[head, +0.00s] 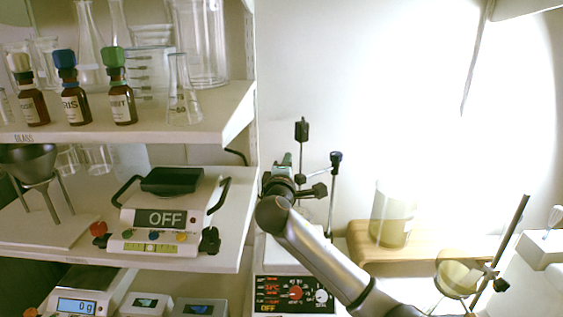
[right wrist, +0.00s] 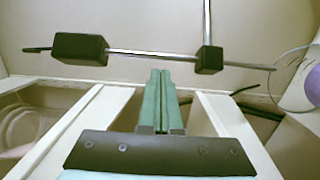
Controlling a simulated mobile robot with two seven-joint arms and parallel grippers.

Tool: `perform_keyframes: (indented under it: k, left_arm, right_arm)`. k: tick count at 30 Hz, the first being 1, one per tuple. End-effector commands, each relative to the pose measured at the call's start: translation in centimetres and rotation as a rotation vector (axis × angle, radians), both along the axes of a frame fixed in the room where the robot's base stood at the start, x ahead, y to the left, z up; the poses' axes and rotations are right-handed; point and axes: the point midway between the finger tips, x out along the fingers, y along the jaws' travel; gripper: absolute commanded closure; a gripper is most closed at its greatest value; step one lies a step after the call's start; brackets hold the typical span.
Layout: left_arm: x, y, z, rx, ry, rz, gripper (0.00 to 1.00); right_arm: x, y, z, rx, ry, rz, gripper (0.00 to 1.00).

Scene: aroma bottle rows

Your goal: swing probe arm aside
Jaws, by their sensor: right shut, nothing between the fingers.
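The probe arm (right wrist: 150,54) is a thin metal rod that crosses the right wrist view. It carries a large black block (right wrist: 80,48) on the left and a smaller black clamp (right wrist: 209,60) on a second rod. In the head view, a black block (head: 302,131) and a black-topped stand rod (head: 332,200) rise behind the hotplate stirrer (head: 290,292). My right gripper (head: 287,160) is above the stirrer, near these rods. Its green fingers (right wrist: 161,72) are shut and empty, with their tips just below the rod in the wrist picture; contact cannot be told.
A wooden stand (head: 430,247) with a glass beaker (head: 392,215) is on the right. A ring clamp (head: 457,277) is at the lower right.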

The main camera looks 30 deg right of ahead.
Motion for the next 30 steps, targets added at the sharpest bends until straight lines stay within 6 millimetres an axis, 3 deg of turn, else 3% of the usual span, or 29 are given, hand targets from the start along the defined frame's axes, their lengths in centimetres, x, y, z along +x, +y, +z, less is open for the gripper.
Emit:
perform_keyframes:
  k: [7, 30]
  left_arm:
    - [0.0, 0.0, 0.6, 0.0, 0.0, 0.0, 0.5]
    - [0.2, 0.0, 1.1, 0.001, -0.003, -0.001, 0.5]
  right_arm:
    - [-2.0, -0.5, 0.1, -0.001, 0.0, -0.002, 1.0]
    - [-3.4, -1.5, 0.1, -0.002, 0.002, 0.035, 1.0]
